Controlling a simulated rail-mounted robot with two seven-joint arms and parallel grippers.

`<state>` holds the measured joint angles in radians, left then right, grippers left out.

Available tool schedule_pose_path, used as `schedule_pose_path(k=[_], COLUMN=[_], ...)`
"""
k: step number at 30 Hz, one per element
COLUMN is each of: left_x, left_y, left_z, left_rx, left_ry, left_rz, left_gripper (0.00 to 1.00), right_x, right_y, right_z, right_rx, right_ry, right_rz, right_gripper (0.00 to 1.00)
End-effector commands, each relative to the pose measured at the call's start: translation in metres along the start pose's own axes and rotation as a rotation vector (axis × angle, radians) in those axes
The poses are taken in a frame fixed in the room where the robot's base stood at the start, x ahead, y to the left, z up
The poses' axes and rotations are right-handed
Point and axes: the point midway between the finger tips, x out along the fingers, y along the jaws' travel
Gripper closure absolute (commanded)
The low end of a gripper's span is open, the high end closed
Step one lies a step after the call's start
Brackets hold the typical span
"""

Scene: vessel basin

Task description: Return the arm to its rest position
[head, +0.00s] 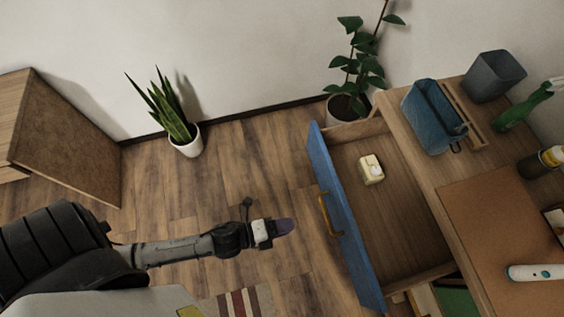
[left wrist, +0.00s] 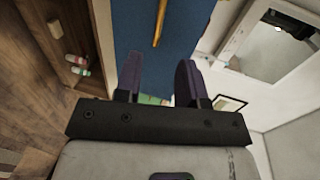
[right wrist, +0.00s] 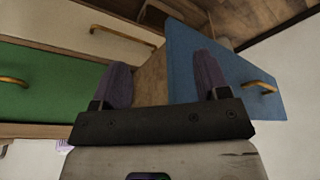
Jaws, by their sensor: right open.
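My left gripper (head: 284,227) is over the wood floor, to the left of the open blue-fronted drawer (head: 345,215) and apart from its brass handle (head: 330,214). In the left wrist view its two fingers (left wrist: 159,75) stand apart with nothing between them; the blue front (left wrist: 150,50) and handle (left wrist: 160,22) lie beyond. My right gripper does not show in the head view. In the right wrist view its fingers (right wrist: 161,80) are wide apart and empty, with the blue drawer front (right wrist: 220,75) at the right and a green front (right wrist: 50,90) at the left.
The drawer holds a small pale yellow object (head: 371,169). On the counter (head: 440,175) are a blue caddy (head: 434,118), a grey bin (head: 494,76), a green spray bottle (head: 522,108) and a white toothbrush (head: 535,272). Potted plants (head: 185,146) stand by the wall. Floor between is clear.

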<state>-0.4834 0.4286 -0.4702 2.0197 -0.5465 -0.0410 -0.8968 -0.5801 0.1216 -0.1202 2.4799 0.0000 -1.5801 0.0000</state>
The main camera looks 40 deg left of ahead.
Motion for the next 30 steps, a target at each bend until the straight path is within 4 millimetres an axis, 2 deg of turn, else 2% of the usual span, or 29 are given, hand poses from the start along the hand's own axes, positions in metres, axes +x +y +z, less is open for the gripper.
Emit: schedule_pose_path(k=[6,23,27,30], left_x=[-0.007,-0.007,-0.007,-0.009], left_y=[0.0,0.0,0.003,0.02], left_z=[0.0,0.0,0.002,0.016], left_rx=[0.001,-0.002,-0.082,-0.221], left_ry=[0.001,0.001,-0.014,-0.113], left_rz=[0.0,0.0,0.016,0.116], left_gripper=[0.63,0.63,0.63,0.63], right_x=[0.0,0.0,0.0,0.0], right_y=[0.001,0.0,-0.001,-0.002], right_z=[0.0,0.0,0.0,-0.001], right_rx=[-0.002,0.002,0.004,0.005], right_ry=[0.0,0.0,0.001,0.001], right_rz=[0.002,-0.001,-0.003,-0.004], right_gripper=[0.31,0.31,0.31,0.31])
